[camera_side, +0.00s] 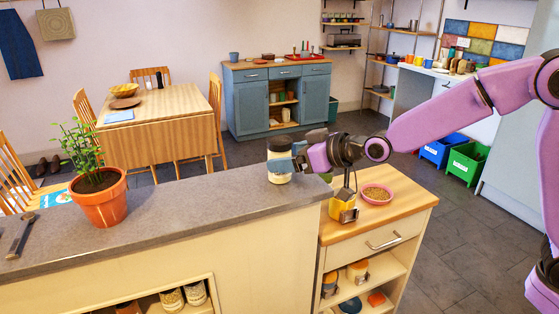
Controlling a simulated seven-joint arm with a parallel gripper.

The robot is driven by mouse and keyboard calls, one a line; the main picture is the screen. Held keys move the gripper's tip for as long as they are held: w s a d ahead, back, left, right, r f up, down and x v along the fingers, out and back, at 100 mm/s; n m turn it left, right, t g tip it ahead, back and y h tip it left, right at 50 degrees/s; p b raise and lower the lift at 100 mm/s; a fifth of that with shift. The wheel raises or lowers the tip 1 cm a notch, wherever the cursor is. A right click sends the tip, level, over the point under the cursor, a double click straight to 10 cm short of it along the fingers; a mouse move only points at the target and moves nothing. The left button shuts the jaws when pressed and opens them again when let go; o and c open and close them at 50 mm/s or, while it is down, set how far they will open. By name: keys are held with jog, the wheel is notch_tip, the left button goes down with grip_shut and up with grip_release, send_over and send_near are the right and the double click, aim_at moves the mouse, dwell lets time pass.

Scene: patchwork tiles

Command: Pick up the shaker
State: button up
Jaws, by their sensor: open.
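The shaker (279,178) looks like a small pale jar with a dark cap. It stands upright at the right end of the grey counter (190,205). My gripper (281,164) reaches in from the right at the shaker's height, with its bluish fingers at the shaker's middle. The near finger covers part of the shaker. The jaws are open, and I cannot tell whether either finger touches it.
A potted plant (99,198) and a metal tool (21,236) are on the counter's left part. Right of the counter, a lower wooden-topped cabinet (405,200) holds a yellow handled object (343,211) under my wrist and a pink bowl (376,194). The counter's middle is clear.

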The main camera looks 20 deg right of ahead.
aim_at(288, 142)
jog(key=shift+x, duration=1.55)
jog(key=c, duration=1.2)
jog(key=shift+r, duration=0.15)
jog(key=shift+r, duration=0.55)
notch_tip(288, 142, up, 2)
jog(key=shift+s+r, duration=0.15)
jog(key=r+v, duration=0.1)
jog(key=v, duration=0.4)
jog(key=a+r+v, duration=0.1)
jog(key=v, duration=0.5)
jog(key=a+r+v, duration=0.1)
jog(key=v, duration=0.4)
